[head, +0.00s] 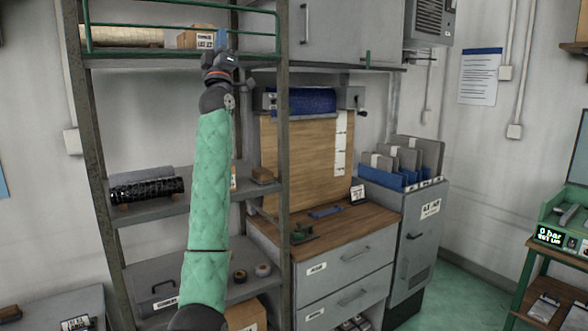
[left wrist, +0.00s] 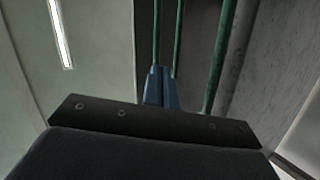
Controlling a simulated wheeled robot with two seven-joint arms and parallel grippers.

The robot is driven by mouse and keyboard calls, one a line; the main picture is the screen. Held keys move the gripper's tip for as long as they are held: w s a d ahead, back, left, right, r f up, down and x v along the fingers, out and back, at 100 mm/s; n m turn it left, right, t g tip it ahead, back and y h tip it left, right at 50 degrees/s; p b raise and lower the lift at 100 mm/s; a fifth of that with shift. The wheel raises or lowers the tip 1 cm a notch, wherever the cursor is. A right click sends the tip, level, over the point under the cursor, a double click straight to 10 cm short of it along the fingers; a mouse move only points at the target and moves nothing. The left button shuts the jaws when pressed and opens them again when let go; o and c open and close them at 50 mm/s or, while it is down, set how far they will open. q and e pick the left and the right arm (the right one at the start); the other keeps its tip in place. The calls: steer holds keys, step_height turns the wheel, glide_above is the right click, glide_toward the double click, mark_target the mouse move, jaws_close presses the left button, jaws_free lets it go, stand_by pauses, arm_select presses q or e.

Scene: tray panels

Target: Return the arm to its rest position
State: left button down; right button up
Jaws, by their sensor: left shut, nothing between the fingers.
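My left arm, in a green padded sleeve, reaches up in front of the shelf rack in the head view. My left gripper (head: 222,42) is at the height of the top shelf, close to the small cardboard box (head: 190,39) there. I cannot tell whether it touches the box or the rail. In the left wrist view the blue fingers of my left gripper (left wrist: 161,72) are together with nothing between them. Green rails (left wrist: 181,30) rise beyond the fingertips. My right gripper is in neither view.
The metal shelf rack (head: 283,180) stands around my raised arm, with a green guard rail (head: 180,52) on top. A dark roll (head: 147,189) lies on its middle shelf. A workbench with drawers (head: 345,268) stands to the right. Open floor (head: 450,295) lies between it and the green-framed stand (head: 530,262).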

mark_target(242, 56)
arm_select(q)
steer(key=d+f+m+g+h, duration=0.45)
steer(key=m+g+h, duration=0.3)
steer(key=m, duration=0.35)
step_height(242, 56, down, 21)
steer(key=d+m+g+y, duration=0.1)
steer(key=g+y, duration=0.1)
steer(key=g, duration=0.3)
steer(key=s+f+g+y, duration=0.15)
steer(key=s+f, duration=0.25)
steer(key=f, duration=1)
steer(key=s+a+f+g, duration=0.1)
steer(key=s+f+g, duration=0.2)
steer(key=f, duration=1.1)
steer(key=s+f+g+y, duration=0.15)
steer(key=s+f, duration=0.25)
steer(key=f, duration=1)
steer(key=s+f+m+g, duration=0.1)
steer(key=s+f+g, duration=0.7)
steer(key=s+f, duration=2.85)
steer(key=s+f+g, duration=0.1)
steer(key=s+f, duration=0.3)
steer(key=s, duration=0.3)
steer(key=s+f+g, duration=0.1)
steer(key=s+f, duration=0.3)
steer(key=s, duration=0.3)
steer(key=shift+s+a, duration=0.25)
steer(key=shift+s, duration=0.05)
